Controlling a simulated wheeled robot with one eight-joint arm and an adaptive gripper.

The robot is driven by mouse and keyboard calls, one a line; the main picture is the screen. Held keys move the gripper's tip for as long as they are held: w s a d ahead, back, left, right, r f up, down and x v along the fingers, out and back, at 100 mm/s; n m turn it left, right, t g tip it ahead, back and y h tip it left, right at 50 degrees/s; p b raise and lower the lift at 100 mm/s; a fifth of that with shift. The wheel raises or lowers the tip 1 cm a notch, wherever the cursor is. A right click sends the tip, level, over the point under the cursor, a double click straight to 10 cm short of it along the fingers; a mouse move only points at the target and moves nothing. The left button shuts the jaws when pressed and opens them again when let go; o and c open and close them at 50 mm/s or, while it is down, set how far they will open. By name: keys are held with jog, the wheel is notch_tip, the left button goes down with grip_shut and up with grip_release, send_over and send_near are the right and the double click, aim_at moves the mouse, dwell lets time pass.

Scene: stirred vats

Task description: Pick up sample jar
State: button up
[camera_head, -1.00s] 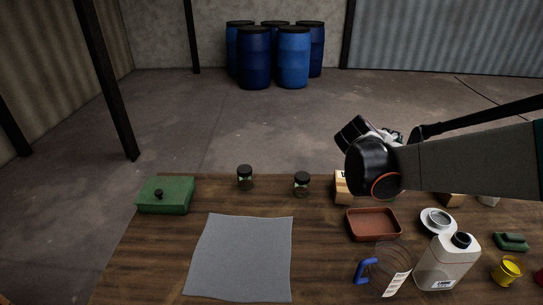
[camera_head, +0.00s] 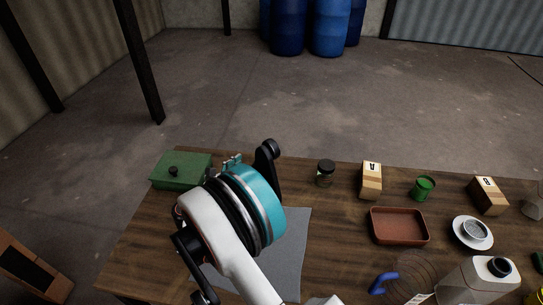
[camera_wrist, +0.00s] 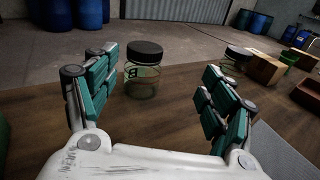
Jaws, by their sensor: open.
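A sample jar (camera_wrist: 143,77) of clear glass with a black lid and a dark letter on its side stands upright on the wooden table in the wrist view. My gripper (camera_wrist: 158,63) is open and empty. The jar shows in the gap between its fingers, closer to the left finger; I cannot tell whether it is between the tips or just beyond them. In the head view my wrist and arm hide this jar. A second black-lidded jar (camera_head: 326,173) stands to the right, and it also shows in the wrist view (camera_wrist: 234,60).
A green box (camera_head: 182,171) stands left of my gripper. A grey mat (camera_head: 290,250) lies partly under my arm.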

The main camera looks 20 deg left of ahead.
aim_at(259, 157)
jog(key=shift+s+a+f+n+t, duration=0.15)
jog(key=shift+s+a+f+n, duration=0.15)
jog(key=shift+s+a, duration=0.2)
jog(key=shift+s+a+f+n+t, duration=0.2)
jog(key=shift+s+a+f, duration=0.2)
jog(key=shift+s, duration=0.15)
jog(key=shift+w+f, duration=0.1)
jog(key=shift+w, duration=0.05)
jog(key=b+x, duration=0.2)
jog(key=x, duration=0.5)
jog(key=shift+f, duration=0.1)
jog(key=b+x, duration=0.2)
jog(key=x, duration=0.3)
jog(key=shift+w+a+f+b, duration=0.15)
jog(key=shift+w+a+b, duration=0.2)
jog(key=shift+b, duration=0.05)
jog(key=shift+w, duration=0.35)
jog(key=c, duration=1.1)
